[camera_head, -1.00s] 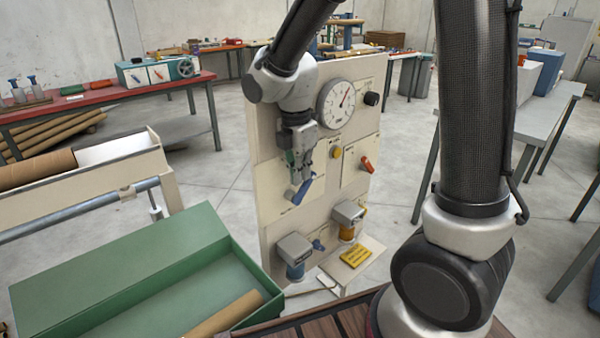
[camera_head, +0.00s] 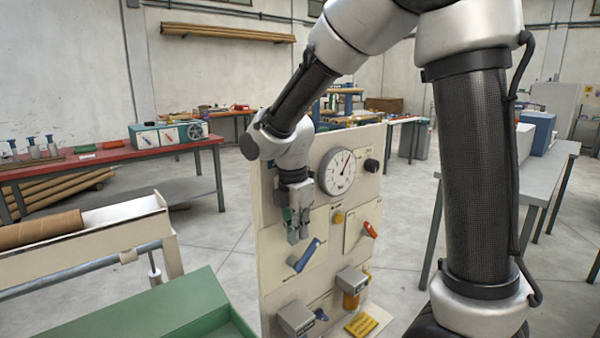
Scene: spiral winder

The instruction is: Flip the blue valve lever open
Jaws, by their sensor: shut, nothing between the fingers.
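The blue valve lever (camera_head: 307,255) is on the front of the upright cream panel (camera_head: 272,270), below and left of the gauge. It slants, with its lower-left end near the round pivot and its other end up to the right. My gripper (camera_head: 298,240) points down just above the lever, in front of the panel. Its fingers are shut and empty. The fingertips look apart from the lever, though the exact depth gap cannot be told.
A dial gauge (camera_head: 341,172), a black knob (camera_head: 372,165), a red lever (camera_head: 370,230) and a yellow button (camera_head: 338,217) share the panel. Grey boxes (camera_head: 297,318) sit below. A green box (camera_head: 150,312) stands at front left. Grey table (camera_head: 495,190) is right.

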